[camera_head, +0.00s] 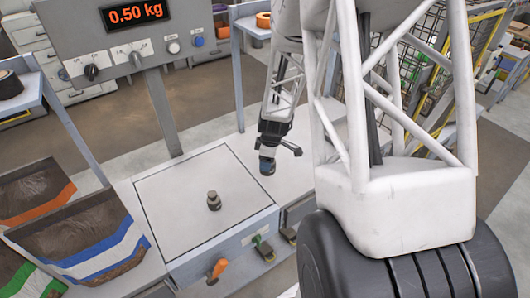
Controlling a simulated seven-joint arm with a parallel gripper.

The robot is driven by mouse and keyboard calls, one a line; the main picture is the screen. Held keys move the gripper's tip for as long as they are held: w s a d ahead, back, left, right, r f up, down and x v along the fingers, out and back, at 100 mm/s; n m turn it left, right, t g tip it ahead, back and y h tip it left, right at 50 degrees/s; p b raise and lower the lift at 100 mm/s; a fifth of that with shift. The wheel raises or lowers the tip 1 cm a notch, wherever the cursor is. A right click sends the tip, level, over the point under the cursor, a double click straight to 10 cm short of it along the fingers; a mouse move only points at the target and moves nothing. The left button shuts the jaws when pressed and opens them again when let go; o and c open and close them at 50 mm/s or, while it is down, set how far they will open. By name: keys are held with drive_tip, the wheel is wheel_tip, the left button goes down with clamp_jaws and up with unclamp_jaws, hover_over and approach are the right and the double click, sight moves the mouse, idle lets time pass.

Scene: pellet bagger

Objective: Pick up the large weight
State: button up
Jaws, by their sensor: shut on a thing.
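My gripper (270,151) is beyond the back right part of the scale's square plate in the picture. It is shut on a small, dark, bluish piece (267,166), which looks like a weight, the large weight of the task as far as I can tell. The piece hangs below the fingers, and its top is hidden by them. I cannot tell whether its underside touches the surface below. Another grey metal weight (213,201) with a knob stands upright on the scale plate (170,225), apart from my gripper.
The scale display (135,13) reads 0.50 kg above a panel with knobs. Open bags of dark pellets (75,237) stand left of the scale. Most of the plate is clear.

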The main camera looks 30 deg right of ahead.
drive_tip(key=s+a, duration=0.2)
drive_tip(key=s, duration=0.4)
drive_tip(key=shift+a+r, duration=0.35)
drive_tip(key=shift+s, duration=0.15)
drive_tip(key=shift+a, duration=0.2)
idle(0.5)
drive_tip(key=s+a+m, duration=0.1)
drive_tip(key=a+m, duration=0.3)
drive_tip(key=a, duration=0.9)
drive_tip(key=shift+s+a+m, duration=0.3)
drive_tip(key=shift+r, duration=0.1)
drive_tip(key=shift+w+d+f, duration=0.25)
drive_tip(key=shift+w+d, duration=0.15)
drive_tip(key=shift+w, duration=2.25)
drive_tip(key=shift+w+d+f, duration=0.2)
drive_tip(key=shift+w+d, duration=0.2)
drive_tip(key=shift+w, duration=2.25)
drive_tip(key=shift+w+d+f, duration=0.25)
drive_tip(key=shift+w+d, duration=0.15)
drive_tip(key=shift+w, duration=2.25)
